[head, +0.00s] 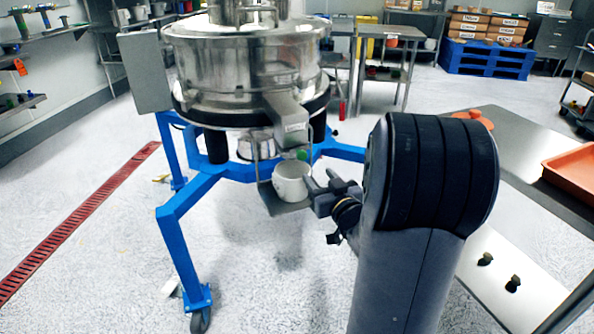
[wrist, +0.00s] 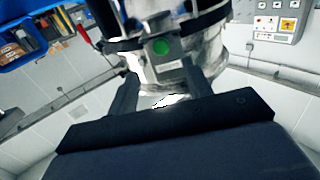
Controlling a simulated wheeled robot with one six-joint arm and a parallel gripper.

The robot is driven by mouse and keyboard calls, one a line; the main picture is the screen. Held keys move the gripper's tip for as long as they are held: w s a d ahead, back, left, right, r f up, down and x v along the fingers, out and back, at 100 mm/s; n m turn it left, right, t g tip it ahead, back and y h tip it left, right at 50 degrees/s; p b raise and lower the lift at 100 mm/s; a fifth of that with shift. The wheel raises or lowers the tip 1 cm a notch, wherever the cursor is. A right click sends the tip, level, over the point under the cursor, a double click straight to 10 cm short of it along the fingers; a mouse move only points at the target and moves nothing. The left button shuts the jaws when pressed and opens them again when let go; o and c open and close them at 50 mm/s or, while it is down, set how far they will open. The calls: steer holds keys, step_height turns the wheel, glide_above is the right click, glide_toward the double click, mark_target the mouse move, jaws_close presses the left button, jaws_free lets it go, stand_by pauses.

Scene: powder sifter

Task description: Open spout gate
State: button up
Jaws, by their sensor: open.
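The steel sifter (head: 240,65) stands on a blue frame, with its spout (head: 287,115) sloping down toward me. A green round knob (head: 302,155) shows below the spout mouth; in the wrist view a green disc (wrist: 160,46) sits straight ahead between my fingers. A white cup (head: 291,183) stands on a small hanging tray (head: 272,203) under the spout. My gripper (head: 322,180) is open and empty, just right of the cup and below the knob. Its fingers (wrist: 162,78) are spread in the wrist view. I cannot tell whether the fingers touch anything, or the gate's position.
The blue frame (head: 182,250) has legs on casters. A grey control box (head: 147,70) is at the sifter's left. A steel bench (head: 525,155) with an orange tray (head: 578,170) is at the right. The floor in front of the frame is clear.

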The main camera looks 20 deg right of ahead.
mark_target(303, 157)
steer(key=w+b, duration=0.1)
steer(key=w, duration=0.8)
steer(key=shift+w+d, duration=0.1)
steer(key=shift+w, duration=0.25)
jaws_close()
